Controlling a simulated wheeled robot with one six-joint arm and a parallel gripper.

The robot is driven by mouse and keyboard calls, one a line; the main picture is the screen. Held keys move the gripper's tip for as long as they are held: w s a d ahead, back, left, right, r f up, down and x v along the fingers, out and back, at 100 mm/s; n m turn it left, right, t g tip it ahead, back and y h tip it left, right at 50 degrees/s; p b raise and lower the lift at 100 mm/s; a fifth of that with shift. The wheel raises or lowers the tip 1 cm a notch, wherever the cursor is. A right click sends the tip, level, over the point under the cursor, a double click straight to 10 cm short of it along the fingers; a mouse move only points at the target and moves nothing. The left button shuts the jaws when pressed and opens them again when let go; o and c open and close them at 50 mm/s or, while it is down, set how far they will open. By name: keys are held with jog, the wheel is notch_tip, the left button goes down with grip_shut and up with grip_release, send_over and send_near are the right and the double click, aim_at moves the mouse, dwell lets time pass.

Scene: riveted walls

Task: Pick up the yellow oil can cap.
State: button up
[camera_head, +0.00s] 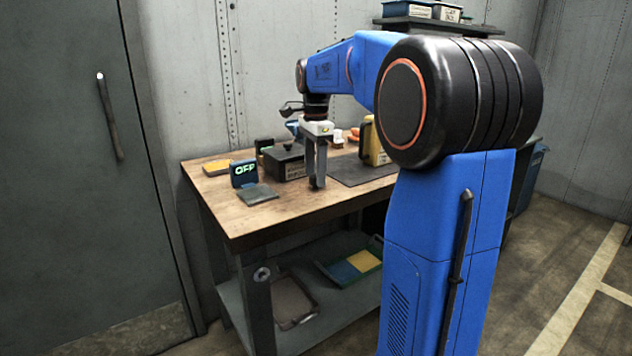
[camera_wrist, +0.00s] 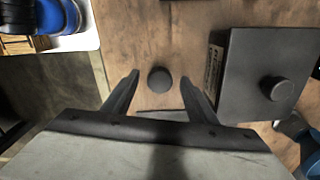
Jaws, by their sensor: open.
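A small round dark cap (camera_wrist: 160,79) lies on the wooden table in the wrist view, between my fingertips as seen from above. It looks dark, not yellow. I cannot tell whether the fingers are level with it or above it. My gripper (camera_wrist: 160,80) is open with nothing held; in the head view my gripper (camera_head: 316,184) points straight down over the table, near the front edge, and the cap cannot be made out there. A yellow can (camera_head: 376,150) stands farther right on the table, partly hidden by my arm; its top is not clear.
A dark box (camera_wrist: 235,95) with a round knob (camera_wrist: 277,88) on its lid stands close beside my right finger in the wrist view. In the head view, an OFF sign (camera_head: 243,172) and a grey plate (camera_head: 257,194) are left of my gripper. A dark mat (camera_head: 348,175) lies right.

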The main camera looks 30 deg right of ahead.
jog(key=c, duration=1.2)
notch_tip(320, 180, up, 10)
jog(key=shift+f, duration=0.1)
